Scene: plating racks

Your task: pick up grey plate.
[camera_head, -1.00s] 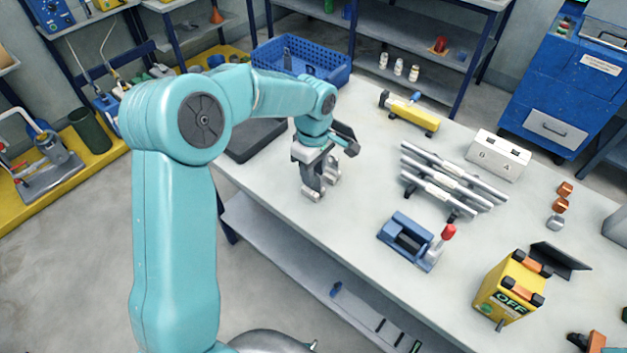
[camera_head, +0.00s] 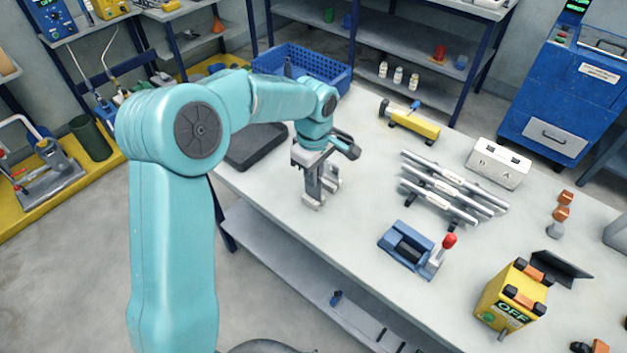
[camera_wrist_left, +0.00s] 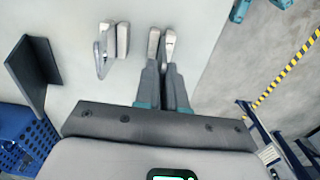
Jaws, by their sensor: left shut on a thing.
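My left gripper (camera_head: 315,200) points down at the near left edge of the grey-white worktable (camera_head: 365,200). In the left wrist view its two fingers (camera_wrist_left: 161,45) are close together, shut on a thin grey plate that is mostly hidden between the tips. I cannot make out its full outline or whether it touches the table. Small upright light-grey metal pieces (camera_wrist_left: 109,45) stand apart, left of the fingers in the wrist view. My right gripper is not in view.
A dark slab (camera_head: 255,147) lies behind the left gripper, near a blue basket (camera_head: 318,68). To the right are silver bars (camera_head: 450,190), a blue clamp (camera_head: 408,245) and a yellow box (camera_head: 510,295). Table between gripper and bars is clear.

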